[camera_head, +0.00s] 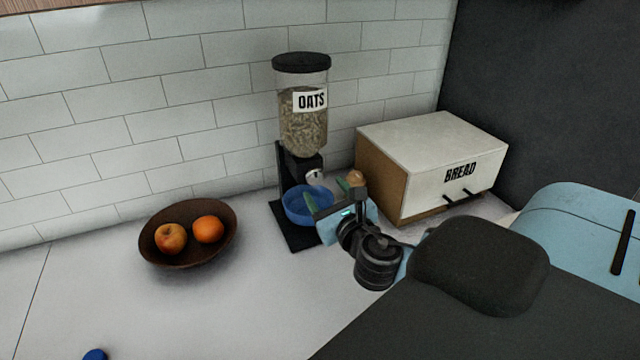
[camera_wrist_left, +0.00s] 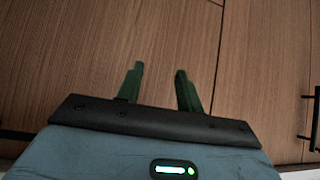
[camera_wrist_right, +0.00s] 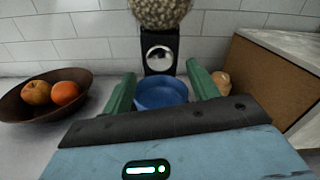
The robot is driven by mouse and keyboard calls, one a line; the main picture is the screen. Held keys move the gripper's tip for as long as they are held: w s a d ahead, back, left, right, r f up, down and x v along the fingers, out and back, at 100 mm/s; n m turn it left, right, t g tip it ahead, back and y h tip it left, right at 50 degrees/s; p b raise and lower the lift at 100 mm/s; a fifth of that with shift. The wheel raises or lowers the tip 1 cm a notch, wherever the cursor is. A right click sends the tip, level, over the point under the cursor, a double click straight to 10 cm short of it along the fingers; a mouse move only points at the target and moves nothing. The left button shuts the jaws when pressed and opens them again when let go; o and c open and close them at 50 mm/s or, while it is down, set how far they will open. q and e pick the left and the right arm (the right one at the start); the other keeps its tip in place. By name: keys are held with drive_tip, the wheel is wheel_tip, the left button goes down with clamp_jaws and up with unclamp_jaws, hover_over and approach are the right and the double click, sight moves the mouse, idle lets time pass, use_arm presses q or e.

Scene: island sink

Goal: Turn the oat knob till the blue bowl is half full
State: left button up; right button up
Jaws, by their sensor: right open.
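The oat dispenser (camera_head: 303,125), labelled OATS, stands against the tiled wall with oats in its clear hopper. Its round silver knob (camera_wrist_right: 160,58) faces me below the hopper; in the head view the knob (camera_head: 314,174) is partly visible. The blue bowl (camera_head: 300,209) sits on the dispenser's black base under the outlet, and I see no oats in it. It also shows in the right wrist view (camera_wrist_right: 162,94). My right gripper (camera_head: 328,196) is open and empty, in front of the bowl and knob, touching neither as far as I can tell. My left gripper (camera_wrist_left: 157,88) is open and empty, facing wooden panels.
A brown bowl (camera_head: 165,262) with two fruits stands left of the dispenser. A white and wooden bread box (camera_head: 430,160) stands close on the right. A small brown round item (camera_wrist_right: 222,80) sits beside my right finger. The front left counter is mostly clear.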

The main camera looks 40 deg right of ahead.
sight(316, 178)
drive_tip(key=shift+x, duration=1.9)
drive_tip(key=c, duration=1)
